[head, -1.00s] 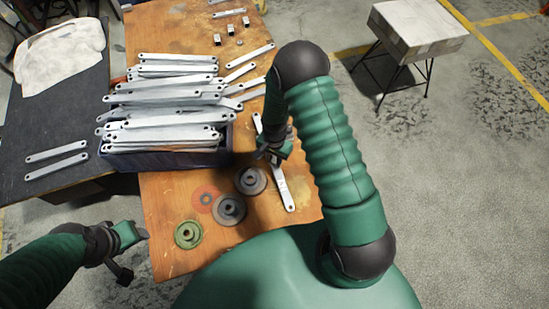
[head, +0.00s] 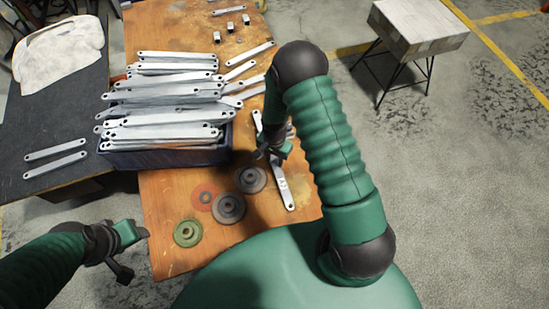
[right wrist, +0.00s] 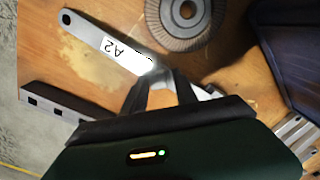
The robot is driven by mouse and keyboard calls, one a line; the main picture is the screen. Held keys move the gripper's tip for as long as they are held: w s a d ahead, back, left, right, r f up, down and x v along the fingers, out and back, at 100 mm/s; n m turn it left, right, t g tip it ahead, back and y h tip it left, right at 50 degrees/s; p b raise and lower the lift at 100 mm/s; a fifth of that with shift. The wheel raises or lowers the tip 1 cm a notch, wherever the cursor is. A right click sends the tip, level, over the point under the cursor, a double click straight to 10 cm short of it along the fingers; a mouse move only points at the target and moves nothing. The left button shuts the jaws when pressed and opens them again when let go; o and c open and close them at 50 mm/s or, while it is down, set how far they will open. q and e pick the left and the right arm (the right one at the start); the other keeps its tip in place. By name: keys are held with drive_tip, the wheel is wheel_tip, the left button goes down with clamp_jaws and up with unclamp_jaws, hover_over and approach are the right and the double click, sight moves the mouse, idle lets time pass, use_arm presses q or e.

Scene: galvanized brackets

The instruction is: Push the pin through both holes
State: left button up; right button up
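A grey flat bracket (head: 285,190) with a hole near its end and a white "A2" label lies on the wooden table. It also shows in the right wrist view (right wrist: 90,33), running from the upper left to beneath my fingers. My right gripper (head: 268,155) is low over the bracket's far part. In the right wrist view its two dark fingers (right wrist: 166,85) stand over the bracket; whether they grip anything is unclear. The bracket's far hole is hidden there, and I cannot make out a pin. My left gripper (head: 138,255) is open and empty, left of the table's near edge.
A dark blue crate (head: 165,158) heaped with brackets stands left of the gripper. Grinding discs (head: 250,180) lie nearby, with a green disc (head: 187,233) nearer me. Loose brackets (head: 250,53) and small metal blocks lie farther back. A stool (head: 418,30) stands right.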

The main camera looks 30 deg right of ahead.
drive_tip(key=shift+o, duration=1)
wheel_tip(320, 180, up, 17)
drive_tip(key=p, duration=0.4)
